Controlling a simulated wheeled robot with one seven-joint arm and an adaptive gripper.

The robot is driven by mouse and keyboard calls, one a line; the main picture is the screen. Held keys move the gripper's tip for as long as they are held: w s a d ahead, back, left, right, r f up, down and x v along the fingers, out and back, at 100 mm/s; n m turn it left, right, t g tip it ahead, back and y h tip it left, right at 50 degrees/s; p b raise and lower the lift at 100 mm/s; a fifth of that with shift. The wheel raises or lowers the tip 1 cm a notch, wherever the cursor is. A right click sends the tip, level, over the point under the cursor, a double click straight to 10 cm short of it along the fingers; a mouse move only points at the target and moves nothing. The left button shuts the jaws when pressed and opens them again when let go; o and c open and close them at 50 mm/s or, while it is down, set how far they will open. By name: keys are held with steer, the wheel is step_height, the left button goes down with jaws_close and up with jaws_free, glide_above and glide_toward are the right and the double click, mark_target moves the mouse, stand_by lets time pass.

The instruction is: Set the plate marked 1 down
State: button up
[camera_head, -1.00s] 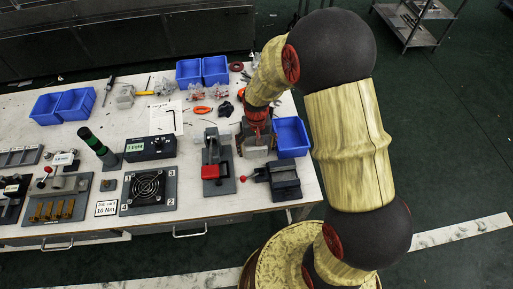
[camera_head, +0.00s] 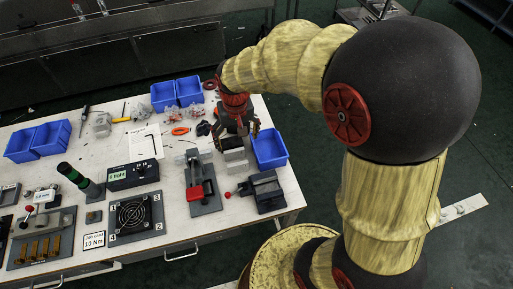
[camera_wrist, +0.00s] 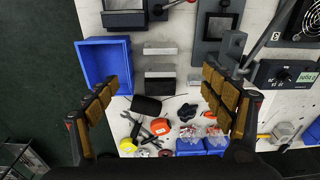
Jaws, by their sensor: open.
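Silvery rectangular blocks or plates (camera_wrist: 160,71) lie between the blue bin and the grey fixture, with the stack also seen below my gripper in the head view (camera_head: 236,156). I cannot read a mark 1 on any of them, so I cannot tell which is the plate marked 1. My gripper (camera_wrist: 160,80) is open, its padded fingers spread wide on either side of the blocks in the wrist view. Nothing shows held between the fingers. In the head view my gripper (camera_head: 238,124) hangs above the stack, partly covering its far side.
A blue bin (camera_head: 269,149) stands right of the blocks. A grey fixture with a red part (camera_head: 196,191) is to the left, and a dark vise (camera_head: 262,190) in front. Loose tools (camera_wrist: 159,126) and two blue bins (camera_head: 177,92) lie behind. A fan plate (camera_head: 134,215) is farther left.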

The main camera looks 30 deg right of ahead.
steer(key=s+r+n+t, duration=0.1)
steer(key=s+r+t, duration=0.3)
steer(key=s+r, duration=1.2)
steer(key=shift+s+r+n+t, duration=0.3)
steer(key=shift+s+n, duration=0.1)
steer(key=shift+s, duration=0.55)
